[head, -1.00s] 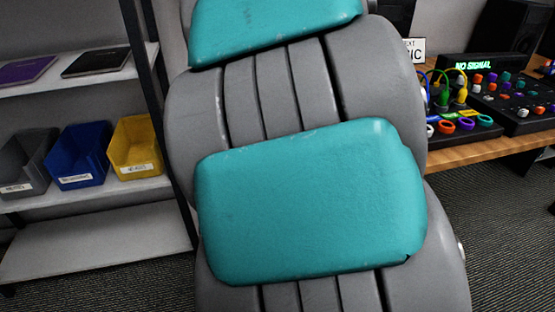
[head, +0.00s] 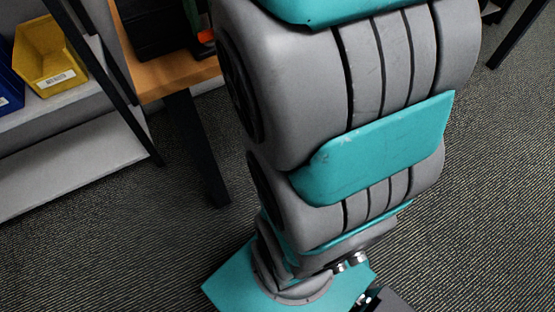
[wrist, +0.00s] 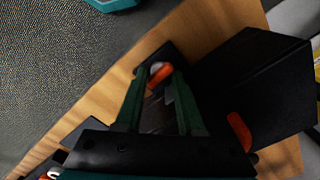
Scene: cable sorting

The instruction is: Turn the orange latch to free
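In the wrist view, my gripper (wrist: 158,78) has its two dark green fingers apart, over the wooden desk. A small orange piece with a pale patch (wrist: 158,72) shows between the fingertips, on a dark base. I see no finger clearly pressed on it. A second orange piece (wrist: 240,131) stands at the side of a black box (wrist: 255,80), right of the fingers. I cannot tell for sure which one is the latch. In the head view, a small orange piece (head: 207,35) shows at the desk, partly hidden by my arm. My gripper is hidden there.
The wooden desk (head: 160,82) has a dark leg (head: 201,150) below it. A white shelf (head: 75,165) with a yellow bin (head: 48,55) and a blue bin (head: 8,85) stands at the left. Carpeted floor (head: 110,240) is open in front.

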